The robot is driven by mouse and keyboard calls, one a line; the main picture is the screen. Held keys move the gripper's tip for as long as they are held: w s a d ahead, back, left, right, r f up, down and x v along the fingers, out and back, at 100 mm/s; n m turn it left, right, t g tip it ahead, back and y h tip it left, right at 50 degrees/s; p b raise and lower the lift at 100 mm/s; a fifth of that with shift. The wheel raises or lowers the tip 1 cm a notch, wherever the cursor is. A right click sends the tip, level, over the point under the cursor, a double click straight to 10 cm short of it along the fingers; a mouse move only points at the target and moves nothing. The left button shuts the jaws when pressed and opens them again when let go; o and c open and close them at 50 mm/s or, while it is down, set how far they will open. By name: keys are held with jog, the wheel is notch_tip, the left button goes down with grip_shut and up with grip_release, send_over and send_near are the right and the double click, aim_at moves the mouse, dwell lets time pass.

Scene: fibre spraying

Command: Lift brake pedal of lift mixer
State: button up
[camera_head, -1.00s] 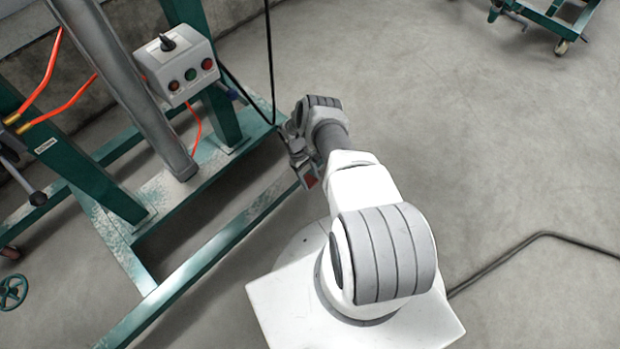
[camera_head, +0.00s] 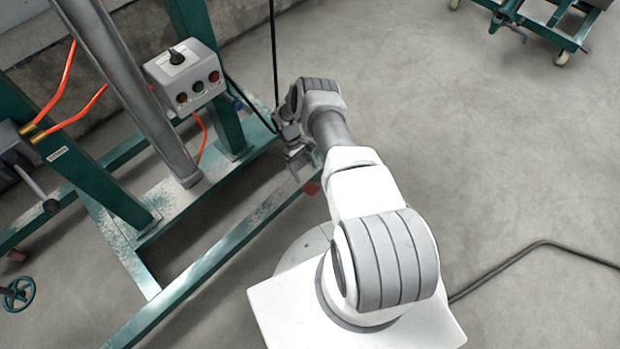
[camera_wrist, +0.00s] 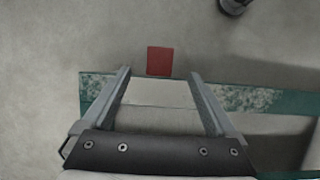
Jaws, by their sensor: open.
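A small red plate, which looks like the brake pedal (camera_head: 312,188), sits low by the end of the green base frame of the lift mixer (camera_head: 215,243), partly hidden by my arm in the head view. In the wrist view the red pedal (camera_wrist: 160,60) is a plain red square just beyond my fingertips, between their lines. My gripper (camera_head: 297,160) is above the frame end, fingers pointing down. In the wrist view my gripper (camera_wrist: 159,82) is open and empty, with the green frame bar (camera_wrist: 245,98) crossing below and behind the fingers. I cannot tell the pedal's height.
A control box (camera_head: 187,76) with a knob and buttons stands on the mixer frame at the left. A black cable (camera_head: 274,55) hangs close to my wrist. A dark round part (camera_wrist: 233,5) shows at the wrist view's top.

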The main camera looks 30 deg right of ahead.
jog(key=p+v, duration=0.1)
jog(key=v, duration=0.7)
jog(key=shift+r, duration=0.2)
